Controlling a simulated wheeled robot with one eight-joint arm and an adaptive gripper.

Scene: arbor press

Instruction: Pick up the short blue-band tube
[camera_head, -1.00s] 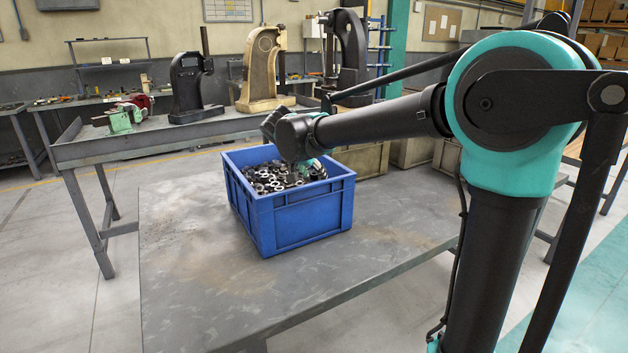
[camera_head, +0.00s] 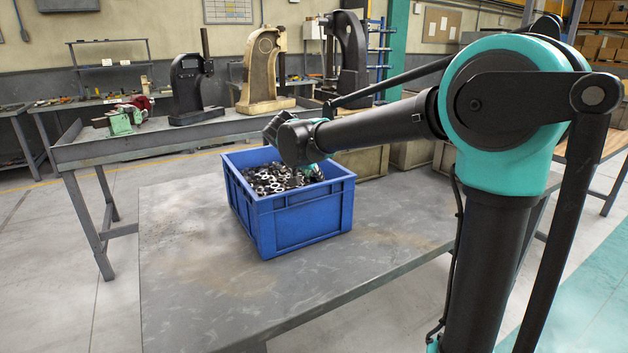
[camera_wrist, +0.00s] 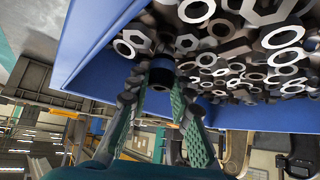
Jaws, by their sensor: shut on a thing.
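There the tube and the fingertips are hidden by the bin wall and my arm.
The bin holds many loose nuts and rings (camera_head: 268,180). It stands on a grey metal table (camera_head: 195,270) with clear room in front and to the left. Grey-green crates (camera_head: 365,160) stand behind it. Several presses (camera_head: 190,85) stand on the rear bench.

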